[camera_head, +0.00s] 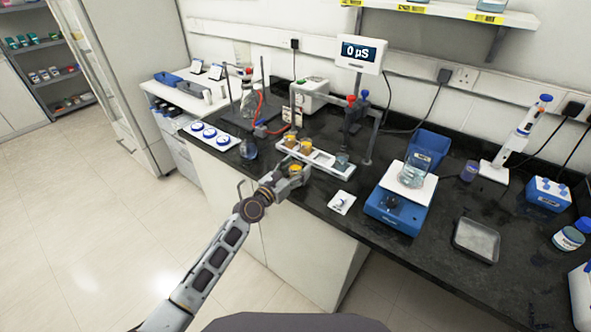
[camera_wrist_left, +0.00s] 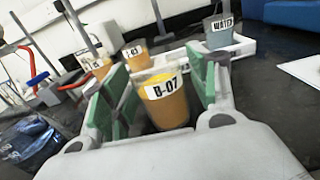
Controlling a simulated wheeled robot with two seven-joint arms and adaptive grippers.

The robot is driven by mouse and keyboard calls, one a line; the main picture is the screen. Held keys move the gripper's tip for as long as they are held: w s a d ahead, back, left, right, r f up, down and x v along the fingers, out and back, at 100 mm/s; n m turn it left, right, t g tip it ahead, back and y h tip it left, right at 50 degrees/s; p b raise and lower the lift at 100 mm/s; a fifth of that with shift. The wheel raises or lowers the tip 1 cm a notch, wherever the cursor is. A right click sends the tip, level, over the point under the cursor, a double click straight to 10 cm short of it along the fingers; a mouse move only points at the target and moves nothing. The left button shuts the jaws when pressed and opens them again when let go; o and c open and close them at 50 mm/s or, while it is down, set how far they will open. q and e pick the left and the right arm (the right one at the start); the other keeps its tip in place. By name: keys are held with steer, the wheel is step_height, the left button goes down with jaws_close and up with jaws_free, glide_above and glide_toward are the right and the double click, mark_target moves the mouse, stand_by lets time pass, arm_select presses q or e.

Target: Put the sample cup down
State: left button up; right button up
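My left gripper (camera_head: 290,177) is at the front edge of the black bench, near the white cup rack. A cup of orange-yellow liquid labelled B-07 (camera_wrist_left: 164,102) sits between its green-padded fingers, which appear closed on its sides. The cup's yellow top (camera_head: 296,168) also shows in the head view. Whether its base touches the bench is hidden. The white rack (camera_head: 318,161) holds two orange cups (camera_head: 291,143) at its left and a grey-blue cup labelled WATER (camera_wrist_left: 219,32) at its right. My right gripper is not in view.
A white card (camera_head: 342,202) lies right of the gripper. A blue scale (camera_head: 397,209) bears a beaker (camera_head: 414,171). A flask (camera_head: 249,149) and a white tray with blue-rimmed discs (camera_head: 211,136) are at the left. A meter stand (camera_head: 362,55) rises behind the rack.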

mark_target(291, 172)
arm_select(q)
steer(key=shift+r, duration=0.15)
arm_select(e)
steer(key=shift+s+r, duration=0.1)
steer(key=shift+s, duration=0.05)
arm_select(q)
steer(key=shift+s+a, duration=0.4)
steer(key=shift+s, duration=0.15)
steer(key=v, duration=0.3)
steer(key=shift+s, duration=0.1)
steer(key=shift+v, duration=1.25)
steer(key=v, duration=0.5)
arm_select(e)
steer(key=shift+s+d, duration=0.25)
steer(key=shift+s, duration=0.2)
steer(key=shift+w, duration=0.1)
